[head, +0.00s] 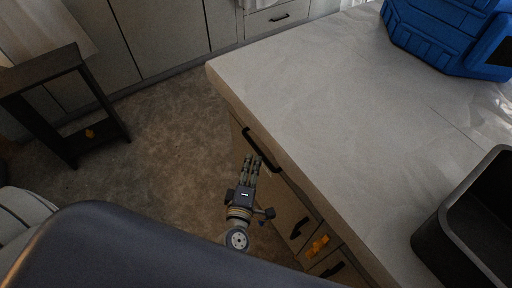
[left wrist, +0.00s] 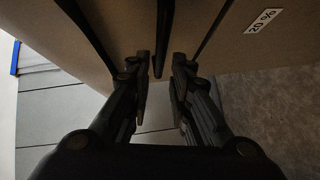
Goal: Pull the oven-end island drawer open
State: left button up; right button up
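The island drawer (head: 238,130) with a long black bar handle (head: 261,150) is below the far left end of the countertop; it looks shut. My left gripper (head: 252,159) is beside this handle, its fingers pointing at it. In the left wrist view the gripper (left wrist: 161,68) is open, with a clear gap between its fingers. The dark handle bar (left wrist: 164,35) reaches down between the fingertips, and neither finger clearly touches it. The drawer front (left wrist: 115,25) fills the upper part of that view. My right gripper is not in view.
The pale countertop (head: 300,95) holds a blue case (head: 450,35) and a black bin (head: 430,235). More drawers with black handles (head: 299,228) and an orange item (head: 317,246) are lower right. A dark stand (head: 70,130) is at left. The floor (head: 165,150) between is clear.

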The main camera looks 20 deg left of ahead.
aim_at(256, 148)
pick_arm(q)
jog(key=w, duration=0.4)
jog(key=w+f, duration=0.1)
jog(key=w, duration=0.1)
jog(key=shift+w+a, duration=0.1)
jog(key=shift+a, duration=0.3)
jog(key=shift+w, duration=0.35)
jog(key=shift+a, duration=0.1)
grip_shut()
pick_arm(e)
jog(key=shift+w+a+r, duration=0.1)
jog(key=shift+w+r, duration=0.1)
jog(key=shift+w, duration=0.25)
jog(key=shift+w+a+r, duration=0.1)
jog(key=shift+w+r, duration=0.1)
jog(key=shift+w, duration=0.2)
